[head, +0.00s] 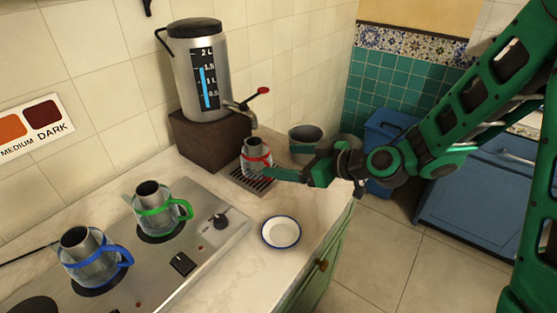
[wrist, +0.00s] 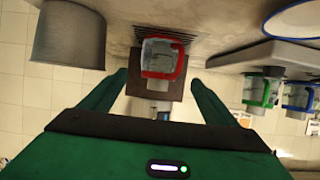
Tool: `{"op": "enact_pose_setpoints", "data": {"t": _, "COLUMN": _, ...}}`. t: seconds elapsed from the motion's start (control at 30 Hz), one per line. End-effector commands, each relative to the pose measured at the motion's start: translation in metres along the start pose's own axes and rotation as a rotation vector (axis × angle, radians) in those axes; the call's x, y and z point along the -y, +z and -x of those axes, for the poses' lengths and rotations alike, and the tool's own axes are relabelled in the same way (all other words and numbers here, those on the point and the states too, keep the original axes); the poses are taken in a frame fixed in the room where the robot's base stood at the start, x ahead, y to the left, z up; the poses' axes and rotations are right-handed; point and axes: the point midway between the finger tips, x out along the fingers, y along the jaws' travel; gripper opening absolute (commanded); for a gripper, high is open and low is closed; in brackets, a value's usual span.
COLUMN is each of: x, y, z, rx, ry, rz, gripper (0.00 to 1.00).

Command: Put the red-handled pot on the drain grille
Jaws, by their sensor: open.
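The red-handled pot (head: 254,155) stands at the drain grille (head: 248,180) below the urn's tap; it looks upright. In the wrist view my gripper (wrist: 158,84) is open, with a gap on each side of the pot. Part of the grille is hidden by the pot and my gripper.
The urn (head: 200,75) with a red-knobbed tap stands on a brown block (head: 205,140). A grey bin (head: 305,140) is behind my gripper. A white saucer (head: 281,232) lies in front. Green-handled (head: 155,207) and blue-handled (head: 88,257) pots stand on the stove (head: 205,262).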

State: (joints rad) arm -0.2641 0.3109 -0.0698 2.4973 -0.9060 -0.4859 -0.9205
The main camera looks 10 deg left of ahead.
Motion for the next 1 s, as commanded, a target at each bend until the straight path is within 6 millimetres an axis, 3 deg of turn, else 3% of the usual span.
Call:
{"op": "enact_pose_setpoints", "data": {"t": 0.4, "x": -0.002, "y": 0.001, "z": 0.010, "rx": 0.010, "ry": 0.003, "rz": -0.001, "gripper": 0.82}}
{"op": "enact_pose_setpoints", "data": {"t": 0.57, "x": -0.022, "y": 0.019, "z": 0.040, "rx": 0.122, "ry": 0.032, "rz": -0.025, "gripper": 0.82}}
{"op": "enact_pose_setpoints", "data": {"t": 0.67, "x": -0.044, "y": 0.045, "z": 0.082, "rx": 0.265, "ry": 0.087, "rz": -0.085, "gripper": 0.82}}
{"op": "enact_pose_setpoints", "data": {"t": 0.77, "x": -0.067, "y": 0.075, "z": 0.138, "rx": 0.422, "ry": 0.176, "rz": -0.190, "gripper": 0.82}}
{"op": "enact_pose_setpoints", "data": {"t": 0.9, "x": -0.086, "y": 0.115, "z": 0.230, "rx": 0.620, "ry": 0.342, "rz": -0.401, "gripper": 0.82}}
{"op": "enact_pose_setpoints", "data": {"t": 1.0, "x": -0.084, "y": 0.138, "z": 0.301, "rx": 0.735, "ry": 0.480, "rz": -0.594, "gripper": 0.82}}
